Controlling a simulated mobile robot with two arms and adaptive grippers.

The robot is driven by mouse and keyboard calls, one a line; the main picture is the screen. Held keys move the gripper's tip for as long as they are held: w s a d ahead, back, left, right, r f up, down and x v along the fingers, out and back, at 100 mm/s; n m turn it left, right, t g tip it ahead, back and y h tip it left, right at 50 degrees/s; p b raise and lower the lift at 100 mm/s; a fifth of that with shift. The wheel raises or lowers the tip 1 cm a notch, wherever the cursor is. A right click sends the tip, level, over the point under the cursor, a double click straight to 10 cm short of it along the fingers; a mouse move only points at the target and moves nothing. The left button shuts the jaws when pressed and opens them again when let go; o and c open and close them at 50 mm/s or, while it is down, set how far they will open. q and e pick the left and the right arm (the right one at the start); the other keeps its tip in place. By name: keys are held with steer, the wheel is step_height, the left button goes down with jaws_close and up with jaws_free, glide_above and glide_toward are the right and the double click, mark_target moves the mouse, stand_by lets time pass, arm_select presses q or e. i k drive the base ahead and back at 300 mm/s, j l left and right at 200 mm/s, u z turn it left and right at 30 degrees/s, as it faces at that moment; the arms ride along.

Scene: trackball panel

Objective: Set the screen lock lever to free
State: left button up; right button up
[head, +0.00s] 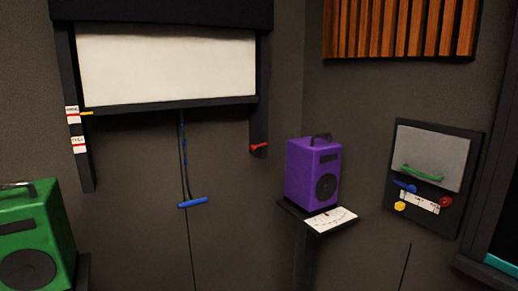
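A pale roll-down screen (165,65) hangs in a dark frame on the wall, its lower bar (170,104) partway down the side rails. A small red lever (258,148) sticks out near the foot of the right rail. A yellow pointer (86,113) is beside the upper of two white labels (78,144) on the left rail; their words are too small to read. I cannot tell for sure which part is the lock lever. A blue pull bar (192,203) hangs on a cord below the screen. Neither of my grippers is in view.
A purple speaker (302,169) stands on a small shelf with a marked card (330,219). A green speaker (38,232) is at lower left. At right, a wall panel (434,151) has a green handle (422,174) and blue, red and yellow controls.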

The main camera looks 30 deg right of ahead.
mark_target(251, 147)
steer(key=i+z, duration=0.1)
steer(key=z, duration=0.3)
steer(key=i+z, duration=0.15)
steer(key=z, duration=0.25)
steer(key=i+z, duration=0.1)
steer(key=z, duration=0.3)
steer(key=i+z, duration=0.1)
steer(key=z, duration=0.3)
